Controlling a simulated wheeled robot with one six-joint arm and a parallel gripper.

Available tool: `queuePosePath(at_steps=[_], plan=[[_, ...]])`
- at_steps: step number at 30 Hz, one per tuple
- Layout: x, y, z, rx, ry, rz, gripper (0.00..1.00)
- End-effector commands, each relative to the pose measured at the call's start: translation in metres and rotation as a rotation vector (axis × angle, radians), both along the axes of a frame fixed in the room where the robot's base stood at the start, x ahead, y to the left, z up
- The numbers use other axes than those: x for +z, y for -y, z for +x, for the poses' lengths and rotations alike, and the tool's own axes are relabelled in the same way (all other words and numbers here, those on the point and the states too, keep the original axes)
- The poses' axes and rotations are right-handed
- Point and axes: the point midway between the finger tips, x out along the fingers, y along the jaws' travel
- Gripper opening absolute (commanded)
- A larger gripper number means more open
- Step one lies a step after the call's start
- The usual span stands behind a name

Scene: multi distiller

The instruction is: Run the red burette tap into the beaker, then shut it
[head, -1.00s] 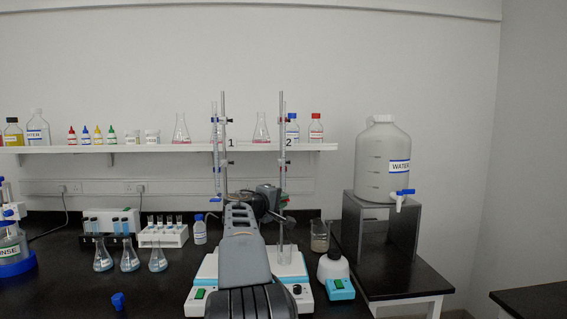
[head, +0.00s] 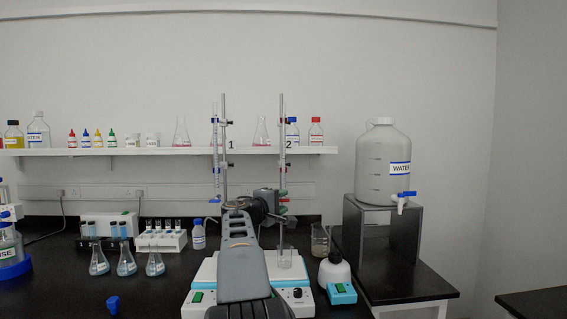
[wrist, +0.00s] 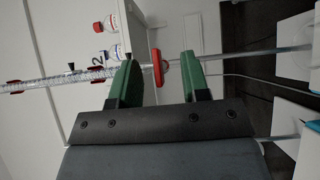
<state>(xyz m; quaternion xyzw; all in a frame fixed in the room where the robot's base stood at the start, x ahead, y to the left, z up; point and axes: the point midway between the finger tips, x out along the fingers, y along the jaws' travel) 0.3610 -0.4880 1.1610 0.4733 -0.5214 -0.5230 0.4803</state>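The red burette tap (wrist: 158,67) sits between the two green fingers of my gripper (wrist: 158,62) in the wrist view, with a visible gap on each side. My gripper is open around it. The burette (wrist: 80,77) runs sideways across that view. In the head view, my gripper (head: 283,202) is at the lower part of burette 2 (head: 283,160), and the tap is too small there to read its setting.
Burette 1 (head: 215,150) stands just left of my arm. Flasks (head: 126,263) and a tube rack (head: 162,240) stand at left. A water carboy (head: 382,165) is at right.

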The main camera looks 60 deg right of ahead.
Motion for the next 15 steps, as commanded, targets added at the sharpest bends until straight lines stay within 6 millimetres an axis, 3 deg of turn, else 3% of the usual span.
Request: queuePosePath(at_steps=[8,15], plan=[[0.000,-0.002,0.000,0.001,0.001,-0.001,0.43],[0.000,-0.035,0.004,0.005,0.002,-0.002,0.43]])
